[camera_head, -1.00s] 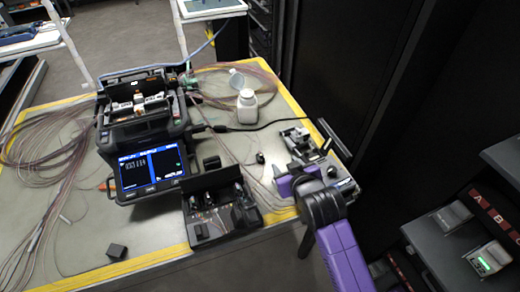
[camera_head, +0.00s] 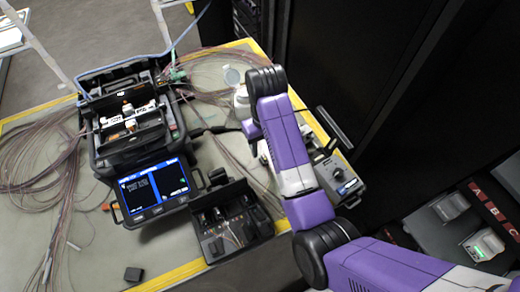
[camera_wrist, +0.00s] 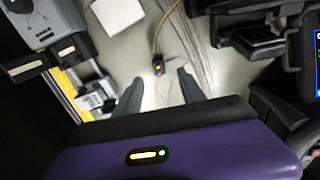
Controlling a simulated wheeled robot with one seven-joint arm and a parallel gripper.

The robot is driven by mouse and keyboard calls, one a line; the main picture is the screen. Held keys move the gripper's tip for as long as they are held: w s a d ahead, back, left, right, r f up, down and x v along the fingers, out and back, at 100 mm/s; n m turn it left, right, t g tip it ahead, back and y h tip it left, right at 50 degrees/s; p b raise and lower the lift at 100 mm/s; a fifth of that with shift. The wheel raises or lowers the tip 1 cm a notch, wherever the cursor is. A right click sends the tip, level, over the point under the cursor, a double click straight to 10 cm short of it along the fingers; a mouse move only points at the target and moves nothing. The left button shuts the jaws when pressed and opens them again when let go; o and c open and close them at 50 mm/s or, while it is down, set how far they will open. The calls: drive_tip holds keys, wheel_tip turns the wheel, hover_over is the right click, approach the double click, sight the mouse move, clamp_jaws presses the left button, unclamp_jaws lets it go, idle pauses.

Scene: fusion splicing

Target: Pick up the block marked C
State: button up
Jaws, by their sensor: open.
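I cannot read the letter C on any block on the table. In the wrist view a small dark block (camera_wrist: 158,67) with an orange mark lies on the grey mat, just beyond my open fingertips, in line with the gap. A thin tan cord runs up from it. My gripper (camera_wrist: 160,77) is open and empty; whether it is level with the block is unclear. In the head view my arm hides the fingers and this block. Another small dark block (camera_head: 133,273) lies at the table's front edge, its face unreadable.
A grey device (camera_head: 340,178) stands right of my arm. A shelf unit at right bears a red lettered strip (camera_head: 482,197). Loose fibres cover the left mat.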

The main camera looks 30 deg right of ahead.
sight(264, 158)
wheel_tip(264, 158, down, 7)
drive_tip(key=shift+w+d+f+p, duration=0.15)
drive_tip(key=shift+f+p, duration=0.05)
drive_tip(key=shift+p, duration=0.3)
drive_tip(key=shift+c, duration=0.5)
clamp_jaws()
